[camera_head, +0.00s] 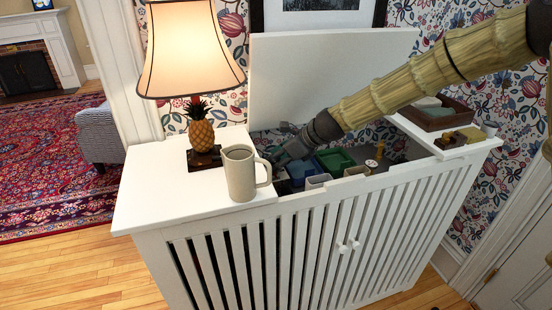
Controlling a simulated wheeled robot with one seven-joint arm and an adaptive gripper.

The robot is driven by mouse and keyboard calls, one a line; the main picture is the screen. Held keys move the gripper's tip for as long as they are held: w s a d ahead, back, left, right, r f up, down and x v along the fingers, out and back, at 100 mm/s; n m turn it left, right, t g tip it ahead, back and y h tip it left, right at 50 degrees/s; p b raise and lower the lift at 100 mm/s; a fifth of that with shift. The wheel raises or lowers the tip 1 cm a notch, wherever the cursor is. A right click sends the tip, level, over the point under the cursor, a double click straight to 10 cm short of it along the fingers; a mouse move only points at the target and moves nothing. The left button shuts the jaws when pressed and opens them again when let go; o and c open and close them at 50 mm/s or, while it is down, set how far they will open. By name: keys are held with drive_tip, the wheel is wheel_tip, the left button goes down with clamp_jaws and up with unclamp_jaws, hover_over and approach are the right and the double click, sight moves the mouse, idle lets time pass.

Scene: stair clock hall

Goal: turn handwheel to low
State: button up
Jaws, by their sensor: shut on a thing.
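My gripper (281,153) reaches down from the upper right into the open top of the white slatted cabinet (290,240). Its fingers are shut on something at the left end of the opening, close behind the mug. What they hold is too small and too covered to make out. I cannot clearly pick out the handwheel or any low mark. A small brass post with a pale disc (371,163) stands further right in the opening, apart from my gripper.
A grey mug (240,173) and a pineapple lamp (199,132) stand on the cabinet's left top. A raised white lid (320,75) leans behind. A brown tray (432,115) sits on the right top.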

drive_tip(key=shift+r+p, duration=0.2)
drive_tip(key=shift+p, duration=0.1)
drive_tip(key=shift+w+r+n+g+y+p, duration=0.15)
drive_tip(key=shift+n+g+y+p, duration=0.15)
drive_tip(key=shift+n+g+p, duration=0.35)
drive_tip(key=n+g+p, duration=0.1)
drive_tip(key=n+p, duration=0.1)
drive_tip(key=p, duration=0.1)
drive_tip(key=shift+w+d+n+g, duration=0.1)
drive_tip(key=shift+w+n+g, duration=0.05)
drive_tip(key=shift+n+g, duration=0.2)
drive_tip(key=n+g+p, duration=0.2)
drive_tip(key=shift+w+f+n, duration=0.15)
drive_tip(key=shift+f+n, duration=0.05)
drive_tip(key=shift+n, duration=0.1)
drive_tip(key=shift+w+f+n+g+p, duration=0.1)
drive_tip(key=shift+n+g+p, duration=0.7)
drive_tip(key=shift+n+g, duration=0.65)
drive_tip(key=shift+n, duration=0.45)
drive_tip(key=o, duration=1)
